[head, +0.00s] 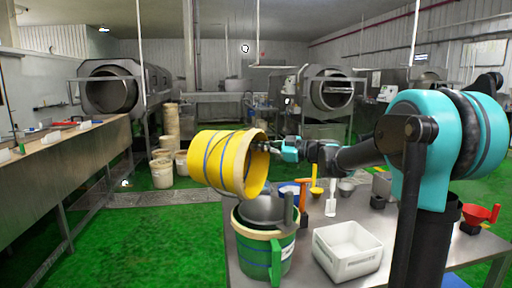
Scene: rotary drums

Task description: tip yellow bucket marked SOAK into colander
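A yellow bucket (215,160) with blue bands and a pale rim is in the air at the center-left, tipped onto its side. Its rim end is toward the right; no SOAK marking is readable. My gripper (268,147) is at the upper right of that rim and appears shut on it, though the fingertips are small and partly hidden. A grey metal bowl, seemingly the colander (262,209), sits in the top of a green bucket (252,251) below and slightly right of the yellow bucket. Its inside and any holes cannot be made out.
The table (300,268) also holds a white crate (348,250), an orange-handled tool (303,193), a white scraper (331,198) and a red funnel (482,215). A long bench (60,165) runs along the left. Green floor (150,250) between them is open.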

